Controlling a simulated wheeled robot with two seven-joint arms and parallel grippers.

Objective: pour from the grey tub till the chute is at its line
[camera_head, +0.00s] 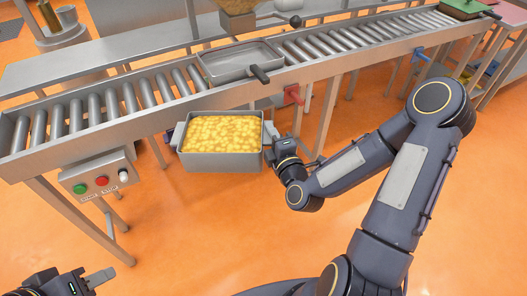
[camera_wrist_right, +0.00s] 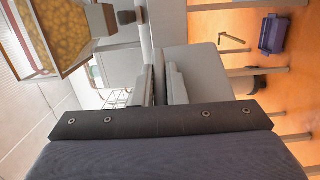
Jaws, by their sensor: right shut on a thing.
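The grey tub (camera_head: 222,163) is full of yellow chunks and is held level in front of the roller conveyor. My right gripper (camera_head: 270,141) is shut on the tub's right side. In the right wrist view the tub (camera_wrist_right: 85,58) shows at upper left, beyond my right gripper's fingers (camera_wrist_right: 163,85). A container with brown contents (camera_head: 238,22) stands behind the conveyor, cut off by the top edge; I cannot tell if it is the chute, and no line shows. My left gripper (camera_head: 92,281) is at the bottom left, away from the tub; its jaw gap is unclear.
A control box (camera_head: 98,178) with green and red buttons hangs at the conveyor's left front. A green tray (camera_head: 463,9) is at far right. Orange floor is open in front.

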